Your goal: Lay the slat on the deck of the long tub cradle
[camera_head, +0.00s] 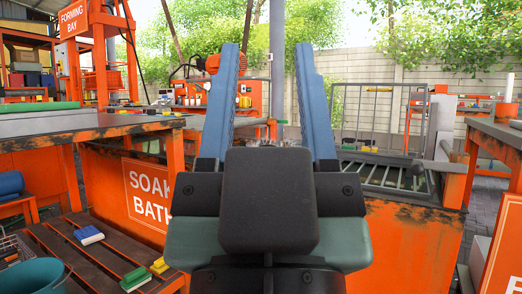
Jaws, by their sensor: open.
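My gripper (266,52) fills the middle of the view, with its two long blue fingers spread wide apart and nothing between them. It points away over the orange bath. A long green piece (40,106) lies on the worn dark-topped table at the far left; I cannot tell whether it is the slat. I cannot make out the long tub cradle or its deck for sure. My gripper body hides the middle of the bath.
The orange bath marked SOAK BATH (150,203) stands ahead, with a metal rack (385,172) on its right part. A slatted low bench (110,255) with small coloured blocks is at lower left, beside a teal bucket (32,276). Another orange-framed table (500,130) stands at right.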

